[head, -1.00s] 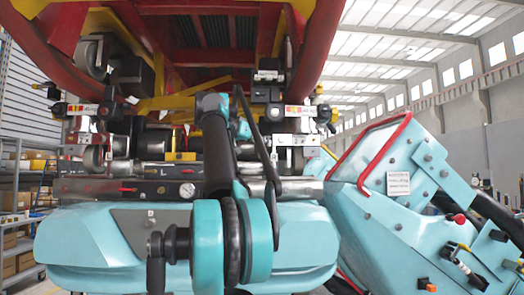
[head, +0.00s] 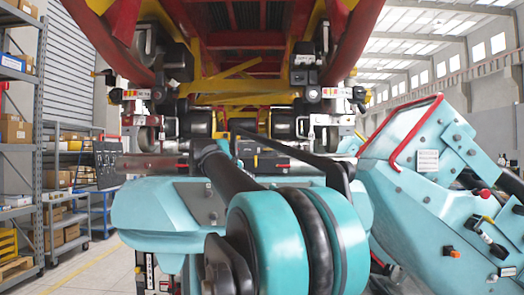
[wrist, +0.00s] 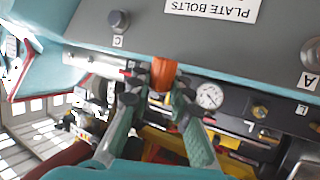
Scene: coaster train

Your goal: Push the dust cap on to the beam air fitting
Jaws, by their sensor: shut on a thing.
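An orange cap-like piece (wrist: 163,72), which I take to be the dust cap, sits between the fingertips of my gripper (wrist: 155,90) in the wrist view. The gripper is shut on it. The piece is near the lower edge of a grey plate; I cannot tell whether it touches anything there. A small brass fitting (wrist: 260,111) sits on the dark beam to the right, past a round gauge (wrist: 208,96). I cannot tell whether this is the beam air fitting. In the head view my arm hides the gripper and the cap.
The grey plate (wrist: 220,40) carries a "PLATE BOLTS" label and bolts. The red and yellow train underframe (head: 235,70) stands overhead. A teal housing with a red rail (head: 420,160) is at right. Shelves (head: 40,150) stand at left, with open floor before them.

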